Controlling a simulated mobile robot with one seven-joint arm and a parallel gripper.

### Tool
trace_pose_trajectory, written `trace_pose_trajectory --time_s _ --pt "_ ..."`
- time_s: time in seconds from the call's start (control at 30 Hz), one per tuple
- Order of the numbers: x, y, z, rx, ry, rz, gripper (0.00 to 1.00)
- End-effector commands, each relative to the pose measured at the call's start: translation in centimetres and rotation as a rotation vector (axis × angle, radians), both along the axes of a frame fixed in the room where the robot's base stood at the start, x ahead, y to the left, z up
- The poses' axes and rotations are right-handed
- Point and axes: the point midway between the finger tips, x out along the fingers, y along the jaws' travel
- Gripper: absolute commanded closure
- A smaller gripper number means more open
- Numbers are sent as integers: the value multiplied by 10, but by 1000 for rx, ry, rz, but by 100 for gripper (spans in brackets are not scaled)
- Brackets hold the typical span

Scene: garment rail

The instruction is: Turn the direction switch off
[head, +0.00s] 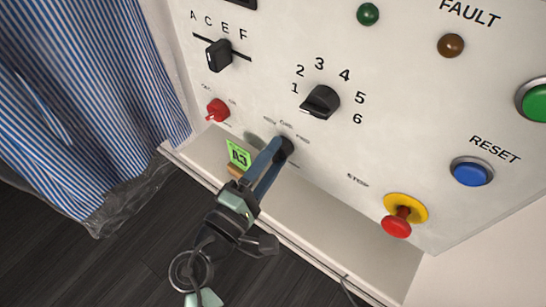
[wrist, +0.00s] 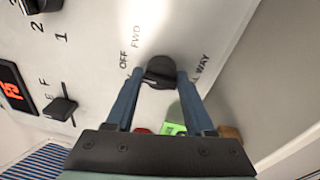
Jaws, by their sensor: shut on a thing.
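The direction switch is a small black rotary knob (head: 287,145) low on the pale control panel, with small labels above it. In the wrist view the knob (wrist: 160,70) is at the upper middle, with OFF and FWD printed beside it. My gripper (head: 276,151) has its two blue fingers on either side of the knob, shut on it; the fingers also show in the wrist view (wrist: 163,80). The fingers cover part of the knob, so I cannot tell which label it points to.
A red knob (head: 217,110) is left of the switch, and a numbered selector (head: 320,102) is above right. A red stop button (head: 397,222) and a blue reset button (head: 472,172) are at right. A green tag (head: 238,155) is close to my fingers. Striped cloth (head: 80,90) hangs at left.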

Motion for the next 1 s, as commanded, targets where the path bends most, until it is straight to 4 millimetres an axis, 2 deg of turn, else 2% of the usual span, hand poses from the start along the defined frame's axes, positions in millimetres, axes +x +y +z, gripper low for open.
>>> trace_pose_trajectory --time_s 0.03,0.13,0.17,0.3,0.53,0.67,0.77,1.0 --pt "-2 -2 -7 1 14 -5 100" --pt "-2 -2 -7 0 15 -5 100" --pt "-2 -2 -7 0 15 -5 43" --pt "-1 -1 -6 -1 12 -3 20" --pt "-1 0 -3 -1 6 -1 20" --pt "-7 4 -4 -2 6 1 20" --pt "-20 13 -6 -2 5 4 20" --pt "-66 40 -11 -1 8 3 20"
